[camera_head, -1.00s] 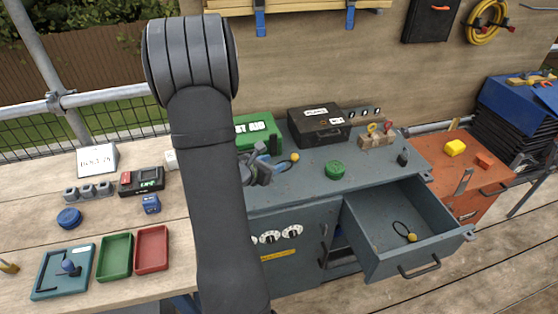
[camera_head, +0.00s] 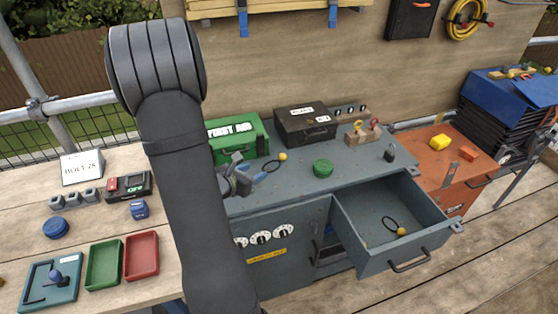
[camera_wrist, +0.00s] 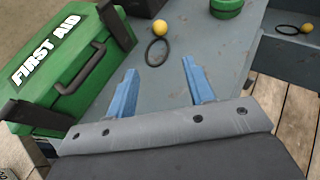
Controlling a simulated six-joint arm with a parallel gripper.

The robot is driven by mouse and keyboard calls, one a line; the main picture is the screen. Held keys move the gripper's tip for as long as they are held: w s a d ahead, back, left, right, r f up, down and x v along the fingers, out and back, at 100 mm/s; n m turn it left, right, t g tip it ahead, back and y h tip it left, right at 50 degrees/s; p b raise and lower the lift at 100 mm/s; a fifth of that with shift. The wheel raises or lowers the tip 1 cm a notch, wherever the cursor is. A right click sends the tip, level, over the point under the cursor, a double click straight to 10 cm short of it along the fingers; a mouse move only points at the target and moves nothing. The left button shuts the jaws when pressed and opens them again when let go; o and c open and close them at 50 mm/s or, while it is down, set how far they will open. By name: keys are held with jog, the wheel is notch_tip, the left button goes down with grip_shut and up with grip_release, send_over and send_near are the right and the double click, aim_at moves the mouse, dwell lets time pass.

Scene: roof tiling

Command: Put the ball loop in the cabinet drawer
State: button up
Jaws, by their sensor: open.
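One ball loop, a yellow ball (camera_head: 283,156) with a thin black loop (camera_head: 272,167), lies on the grey cabinet top beside the green first aid box. In the wrist view its ball (camera_wrist: 156,29) and loop (camera_wrist: 156,52) lie beyond my fingertips. A second ball loop (camera_head: 401,231) lies inside the open cabinet drawer (camera_head: 409,249); its ball shows at the wrist view's upper right (camera_wrist: 306,28). My gripper (camera_wrist: 162,78), with blue fingers, is open and empty, low near the cabinet top. In the head view my gripper (camera_head: 258,177) is just left of and in front of the loop.
The first aid box (camera_head: 238,132) stands close behind my gripper. A dark case (camera_head: 306,124), green round tin (camera_head: 323,168) and wooden key block (camera_head: 362,133) stand on the cabinet top. An orange cabinet (camera_head: 430,165) is at right; trays lie on the bench at left.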

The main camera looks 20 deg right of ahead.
aim_at(280, 158)
jog(key=x, duration=1.5)
jog(key=shift+w+d, duration=0.2)
grip_shut()
